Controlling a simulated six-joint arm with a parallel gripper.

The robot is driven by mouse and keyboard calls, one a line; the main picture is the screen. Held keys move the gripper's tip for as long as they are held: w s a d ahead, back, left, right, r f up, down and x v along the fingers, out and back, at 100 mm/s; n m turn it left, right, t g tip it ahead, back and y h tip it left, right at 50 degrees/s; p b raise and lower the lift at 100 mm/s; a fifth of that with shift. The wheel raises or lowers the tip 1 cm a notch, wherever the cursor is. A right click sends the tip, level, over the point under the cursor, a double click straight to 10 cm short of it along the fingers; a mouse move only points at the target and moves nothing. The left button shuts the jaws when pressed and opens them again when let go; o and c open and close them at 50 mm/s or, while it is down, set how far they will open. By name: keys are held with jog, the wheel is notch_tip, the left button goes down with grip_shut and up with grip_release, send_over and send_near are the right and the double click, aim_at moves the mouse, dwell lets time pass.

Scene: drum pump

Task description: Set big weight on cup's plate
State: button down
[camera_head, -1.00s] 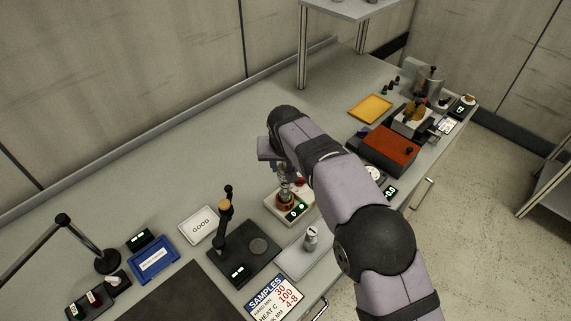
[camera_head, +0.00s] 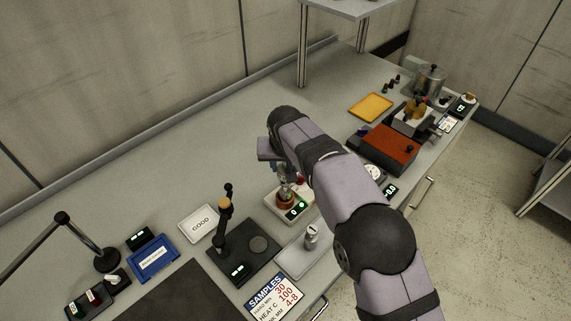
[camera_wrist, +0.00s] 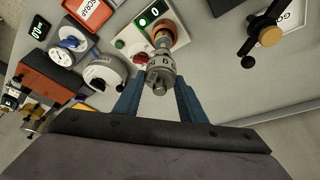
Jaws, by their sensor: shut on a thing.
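My gripper (camera_wrist: 158,88) has its two blue fingers on either side of a grey metal weight (camera_wrist: 160,70) with a small knob and dark lettering. In the wrist view the weight is in line with a metal stem and an orange-rimmed cup (camera_wrist: 164,34) on a pale base. I cannot tell whether the weight touches the cup's plate, which is hidden behind it. In the head view the cup (camera_head: 285,201) stands below my gripper (camera_head: 276,168), whose fingers are partly hidden by my arm. Another weight (camera_head: 311,239) stands upright on a pale tray.
The pale tray (camera_head: 293,264) lies front right of the cup's base. A black stand (camera_head: 225,225) and a GOOD card (camera_head: 201,224) are to the left.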

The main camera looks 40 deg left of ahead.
jog(key=shift+f+b, duration=0.6)
jog(key=shift+f, duration=0.75)
dwell(2.4)
jog(key=shift+c, duration=0.5)
grip_release()
jog(key=shift+f, duration=0.15)
jog(key=shift+r+p, duration=3)
jog(key=shift+r, duration=1.1)
